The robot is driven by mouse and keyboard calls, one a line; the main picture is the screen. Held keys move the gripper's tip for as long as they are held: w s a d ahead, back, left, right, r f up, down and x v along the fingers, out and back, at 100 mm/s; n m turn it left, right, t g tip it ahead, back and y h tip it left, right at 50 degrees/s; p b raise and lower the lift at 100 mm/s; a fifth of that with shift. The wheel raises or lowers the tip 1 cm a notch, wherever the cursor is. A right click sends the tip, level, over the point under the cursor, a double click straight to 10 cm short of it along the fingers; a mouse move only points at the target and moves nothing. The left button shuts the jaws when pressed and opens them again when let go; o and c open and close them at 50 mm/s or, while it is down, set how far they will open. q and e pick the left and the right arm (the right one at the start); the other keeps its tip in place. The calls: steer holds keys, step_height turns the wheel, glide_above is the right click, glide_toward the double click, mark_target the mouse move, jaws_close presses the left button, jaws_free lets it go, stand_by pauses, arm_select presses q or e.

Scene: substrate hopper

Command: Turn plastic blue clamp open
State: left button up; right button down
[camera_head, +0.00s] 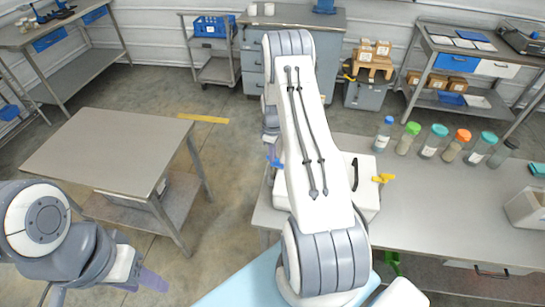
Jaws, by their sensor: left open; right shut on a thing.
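A white hopper box (367,190) stands on the right-hand workbench, mostly behind my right arm. A small blue plastic clamp (275,159) shows at its left side, and a yellow clamp (383,178) sticks out at its right side. My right gripper (271,147) is at the blue clamp and shut on it; my forearm hides most of the gripper and part of the clamp, so its turn angle cannot be told.
Several lidded bottles (434,141) stand along the back of the workbench (440,210). A white bin (525,210) is at its right end. A bare metal table (110,150) stands at left. Open floor (225,200) lies between the table and workbench. Shelves and carts line the back.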

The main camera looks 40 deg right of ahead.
steer(key=m+b, duration=0.2)
steer(key=m, duration=0.1)
steer(key=shift+f+m, duration=0.1)
steer(key=shift+m, duration=0.2)
steer(key=m+b, duration=0.2)
steer(key=m, duration=0.2)
steer(key=shift+m+b, duration=0.3)
steer(key=m+b, duration=0.1)
steer(key=m, duration=0.3)
steer(key=shift+m+b, duration=0.65)
steer(key=shift+m, duration=1.15)
steer(key=shift+r+m, duration=0.2)
steer(key=shift+m, duration=0.1)
steer(key=c, duration=1)
jaws_free()
steer(key=shift+o, duration=0.2)
